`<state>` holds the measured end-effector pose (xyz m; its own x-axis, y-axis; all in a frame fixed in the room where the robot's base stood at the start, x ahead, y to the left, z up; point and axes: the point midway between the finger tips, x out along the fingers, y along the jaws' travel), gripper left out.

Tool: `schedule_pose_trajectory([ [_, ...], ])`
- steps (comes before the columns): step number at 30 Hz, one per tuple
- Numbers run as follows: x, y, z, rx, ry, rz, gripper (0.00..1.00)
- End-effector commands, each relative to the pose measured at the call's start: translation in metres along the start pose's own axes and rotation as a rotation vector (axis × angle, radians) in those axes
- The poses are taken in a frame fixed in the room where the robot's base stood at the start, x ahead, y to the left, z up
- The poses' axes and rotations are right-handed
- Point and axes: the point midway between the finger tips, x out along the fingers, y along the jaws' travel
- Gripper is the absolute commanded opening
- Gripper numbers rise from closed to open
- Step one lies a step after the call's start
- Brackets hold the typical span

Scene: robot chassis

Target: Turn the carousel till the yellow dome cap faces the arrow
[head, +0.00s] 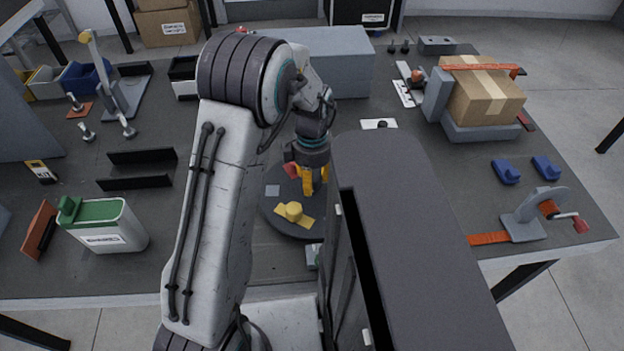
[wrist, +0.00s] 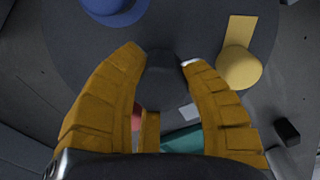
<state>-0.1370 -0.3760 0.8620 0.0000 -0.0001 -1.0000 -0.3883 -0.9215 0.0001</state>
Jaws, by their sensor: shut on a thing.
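The carousel is a dark round disc (head: 275,217), partly hidden by my arm and a dark block; it fills much of the wrist view (wrist: 80,55). The yellow dome cap (head: 293,210) sits on a yellow strip on the disc's near side. In the wrist view the cap (wrist: 238,68) is right of my gripper, apart from it. My gripper (head: 312,188) has yellow fingers, closed around a dark knob (wrist: 167,75) on the disc. A blue dome (wrist: 113,8) is at the wrist view's top left. A red part (head: 290,170) shows beside the fingers. I cannot make out the arrow.
A green-lidded white box (head: 103,225) stands left of the carousel. Two black rails (head: 140,170) lie behind it. A cardboard box (head: 483,95) sits in a grey holder at the back right. Two blue pieces (head: 506,172) lie at the right.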

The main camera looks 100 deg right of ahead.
Motion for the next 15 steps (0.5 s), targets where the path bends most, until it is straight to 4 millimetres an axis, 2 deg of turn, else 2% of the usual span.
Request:
schedule_pose_trajectory([
  [15, 0.0008, 0.0000, 0.0001, -0.258, 0.000, 0.000, 0.04],
])
